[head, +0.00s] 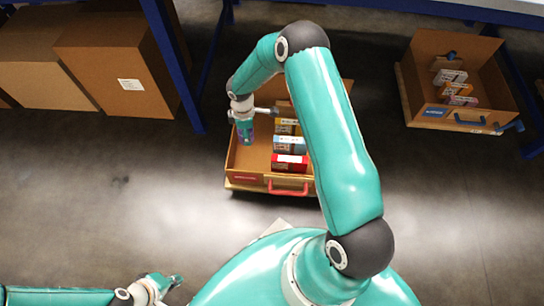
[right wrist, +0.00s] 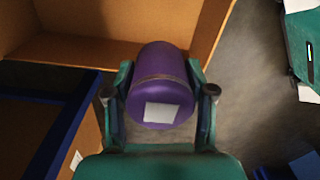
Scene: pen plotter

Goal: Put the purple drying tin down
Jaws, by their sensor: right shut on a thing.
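The purple drying tin (right wrist: 163,82) is a cylinder with a pale label, held between the two fingers of my right gripper (right wrist: 160,105). In the head view the tin (head: 245,130) hangs below that gripper (head: 241,108), at the left side of an open brown box (head: 246,162) with a red handle. In the right wrist view cardboard walls show behind the tin; I cannot tell whether it touches the box floor. My left gripper (head: 172,284) is at the bottom left of the head view, apart from the boxes, with its fingers apart and nothing between them.
The box holds several small cartons, including a red one (head: 289,163) and a blue-white one (head: 289,145), right of the tin. Another open box (head: 424,72) with cartons stands at the right. Closed cartons (head: 125,60) and a blue rack post (head: 173,65) stand left.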

